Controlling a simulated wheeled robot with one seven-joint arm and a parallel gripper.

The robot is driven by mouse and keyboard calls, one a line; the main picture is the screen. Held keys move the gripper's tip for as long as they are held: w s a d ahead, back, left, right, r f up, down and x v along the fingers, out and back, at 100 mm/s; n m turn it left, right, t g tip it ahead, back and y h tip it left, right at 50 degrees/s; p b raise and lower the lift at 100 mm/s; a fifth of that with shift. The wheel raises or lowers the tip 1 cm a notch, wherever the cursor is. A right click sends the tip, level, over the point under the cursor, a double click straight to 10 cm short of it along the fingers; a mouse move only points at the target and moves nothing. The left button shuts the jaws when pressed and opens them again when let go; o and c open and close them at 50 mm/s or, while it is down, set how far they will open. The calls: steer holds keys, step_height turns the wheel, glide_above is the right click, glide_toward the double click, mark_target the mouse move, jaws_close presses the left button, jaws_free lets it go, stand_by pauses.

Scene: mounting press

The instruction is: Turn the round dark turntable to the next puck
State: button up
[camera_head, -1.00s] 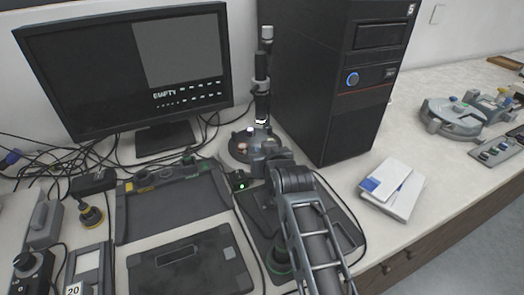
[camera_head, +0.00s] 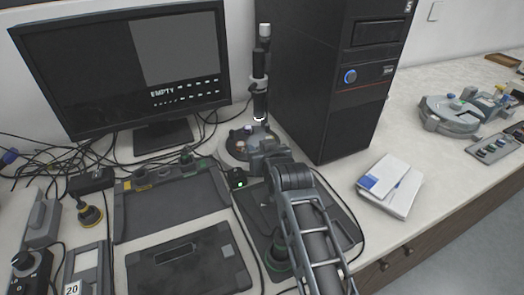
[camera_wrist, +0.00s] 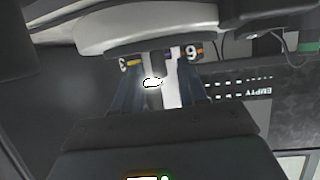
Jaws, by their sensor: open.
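The round dark turntable (camera_head: 234,153) stands at the back of the bench, at the foot of an upright press column (camera_head: 260,100). Small pucks sit on its top; their details are too small to tell. My gripper (camera_head: 262,143) is at the turntable's right front side and partly hides it. In the wrist view, which looks upside down, my gripper's (camera_wrist: 160,85) two fingers are apart, with a pale post and a bright ring showing between them. A rounded grey rim (camera_wrist: 145,35) with number tags 3 and 6 lies just beyond the fingertips. I cannot tell whether they touch it.
A black computer tower (camera_head: 325,90) stands close right of the turntable. A monitor (camera_head: 125,75) reading EMPTY stands behind left, with loose cables below.

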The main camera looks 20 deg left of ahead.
steer(key=shift+v, duration=3.9)
